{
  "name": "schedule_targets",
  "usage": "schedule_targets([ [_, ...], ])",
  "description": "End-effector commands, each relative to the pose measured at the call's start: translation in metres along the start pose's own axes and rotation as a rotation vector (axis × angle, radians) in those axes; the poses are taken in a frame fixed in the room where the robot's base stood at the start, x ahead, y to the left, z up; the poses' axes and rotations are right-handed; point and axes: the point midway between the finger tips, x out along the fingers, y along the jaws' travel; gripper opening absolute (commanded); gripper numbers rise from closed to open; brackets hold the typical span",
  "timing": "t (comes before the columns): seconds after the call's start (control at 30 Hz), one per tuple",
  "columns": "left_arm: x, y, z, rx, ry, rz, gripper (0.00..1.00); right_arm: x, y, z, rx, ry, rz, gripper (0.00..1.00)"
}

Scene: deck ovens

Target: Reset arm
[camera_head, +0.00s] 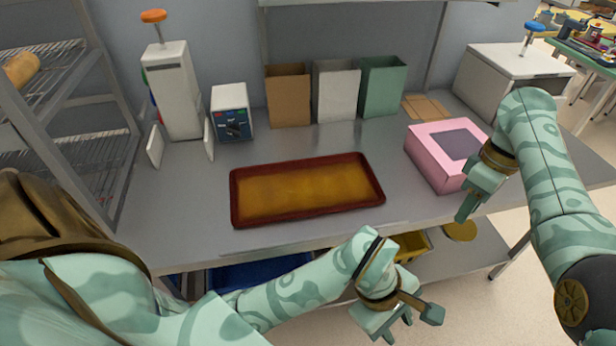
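My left gripper (408,318) is in front of the table's front edge, at the lower middle of the head view. Its two fingers are spread apart with nothing between them. My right gripper (471,203) hangs at the right, near the table's front edge and just in front of the pink box (423,167). Its fingers point down, and the gap between them is hard to make out. I see no object in it. Both arms are bent.
A dark red tray (234,203) with a golden-brown slab lies on the grey table (190,225). Brown, white and green bags (382,87) stand behind it. A white dispenser (172,90) and small control box (231,112) stand back left. A wire rack (50,85) borders the left.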

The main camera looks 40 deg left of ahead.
Motion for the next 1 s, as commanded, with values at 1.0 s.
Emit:
schedule_targets([
  [1.0, -0.048, 0.077, -0.088, -0.056, 0.414, 0.584, 0.32, 0.054, 0.024, 0.031, 0.149, 0.075, 0.063, 0.32],
])
